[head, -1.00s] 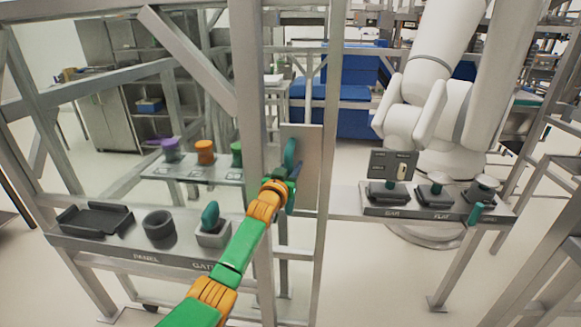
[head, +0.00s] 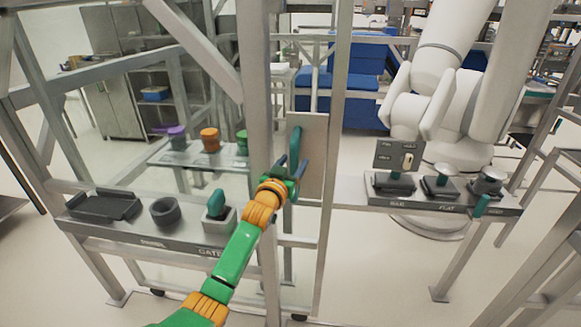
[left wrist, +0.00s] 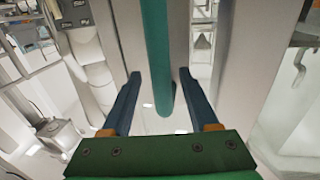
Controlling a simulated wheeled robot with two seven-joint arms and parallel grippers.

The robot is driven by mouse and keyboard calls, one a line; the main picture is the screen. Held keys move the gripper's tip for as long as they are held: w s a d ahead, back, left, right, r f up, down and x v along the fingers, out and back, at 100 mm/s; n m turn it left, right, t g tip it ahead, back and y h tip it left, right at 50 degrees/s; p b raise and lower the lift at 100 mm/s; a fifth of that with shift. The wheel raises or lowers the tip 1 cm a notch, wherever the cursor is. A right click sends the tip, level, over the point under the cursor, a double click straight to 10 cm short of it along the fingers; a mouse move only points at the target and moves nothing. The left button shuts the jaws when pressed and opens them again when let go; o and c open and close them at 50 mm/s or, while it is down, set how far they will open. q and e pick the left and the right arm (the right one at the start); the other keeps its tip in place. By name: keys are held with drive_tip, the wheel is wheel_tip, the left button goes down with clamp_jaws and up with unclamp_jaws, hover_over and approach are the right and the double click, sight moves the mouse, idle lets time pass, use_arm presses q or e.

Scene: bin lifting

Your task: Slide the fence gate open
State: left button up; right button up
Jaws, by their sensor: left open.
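A teal upright handle (head: 296,143) is fixed to a grey plate (head: 313,155) on the fence gate, between two metal posts. My left gripper (head: 288,166) is at the handle's lower part. In the left wrist view the handle (left wrist: 155,45) runs down between the two blue fingers of my left gripper (left wrist: 160,74), with a gap on each side. The fingers are open, and I cannot tell whether one touches the handle. My right gripper is not in view.
A left shelf holds a black tray (head: 103,205), a dark ring (head: 164,212) and a teal knob (head: 216,203). Purple, orange and green pieces stand behind. A control panel (head: 440,198) and a white robot arm (head: 455,95) are at right. Metal posts flank the handle.

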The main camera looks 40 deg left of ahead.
use_arm(q)
drive_tip(key=shift+v, duration=1.25)
